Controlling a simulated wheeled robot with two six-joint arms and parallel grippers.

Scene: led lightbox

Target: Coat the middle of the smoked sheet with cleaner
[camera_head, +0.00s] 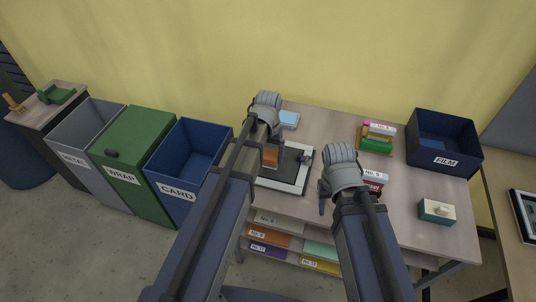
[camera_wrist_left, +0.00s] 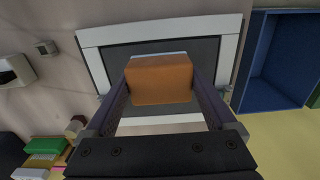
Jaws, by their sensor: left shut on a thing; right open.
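The smoked sheet (camera_head: 288,174) is a dark panel in a white frame on the table, partly hidden behind my left arm. In the left wrist view the dark sheet (camera_wrist_left: 203,58) lies flat under my left gripper (camera_wrist_left: 160,82). My left gripper (camera_head: 271,150) is shut on an orange-brown block-shaped thing (camera_wrist_left: 160,80), which also shows in the head view (camera_head: 270,158). It is over the sheet; I cannot tell whether it touches, nor whether it is the cleaner. My right gripper (camera_head: 323,195) is open and empty, right of the frame.
A blue FILM bin (camera_head: 445,155) stands at the back right. A white-topped green box (camera_head: 436,212) is at the front right. Stacked coloured boxes (camera_head: 377,138) and a red-and-white box (camera_head: 374,181) lie nearby. A light blue block (camera_head: 289,119) sits behind the frame. CARD bin (camera_head: 172,190) stands left.

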